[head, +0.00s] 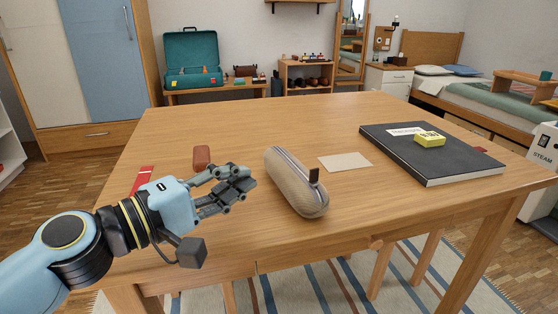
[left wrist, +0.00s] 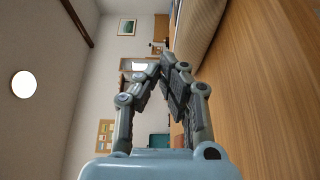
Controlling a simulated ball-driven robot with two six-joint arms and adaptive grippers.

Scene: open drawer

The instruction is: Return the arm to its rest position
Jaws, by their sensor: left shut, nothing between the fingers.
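My left gripper (head: 246,182) is in the head view, above the near left part of the wooden table (head: 300,240). Its fingers are shut with nothing between them, and they point right toward a beige pencil case (head: 290,180), a little apart from it. In the left wrist view the closed fingers (left wrist: 168,72) fill the middle, with the table surface (left wrist: 255,100) to the right and the case (left wrist: 200,30) at the top. My right gripper is in neither view.
A reddish-brown block (head: 202,157) lies just behind the gripper, and a red strip (head: 143,180) lies left of it. A beige card (head: 345,161) and a black folder (head: 450,160) with a yellow box (head: 429,139) lie to the right.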

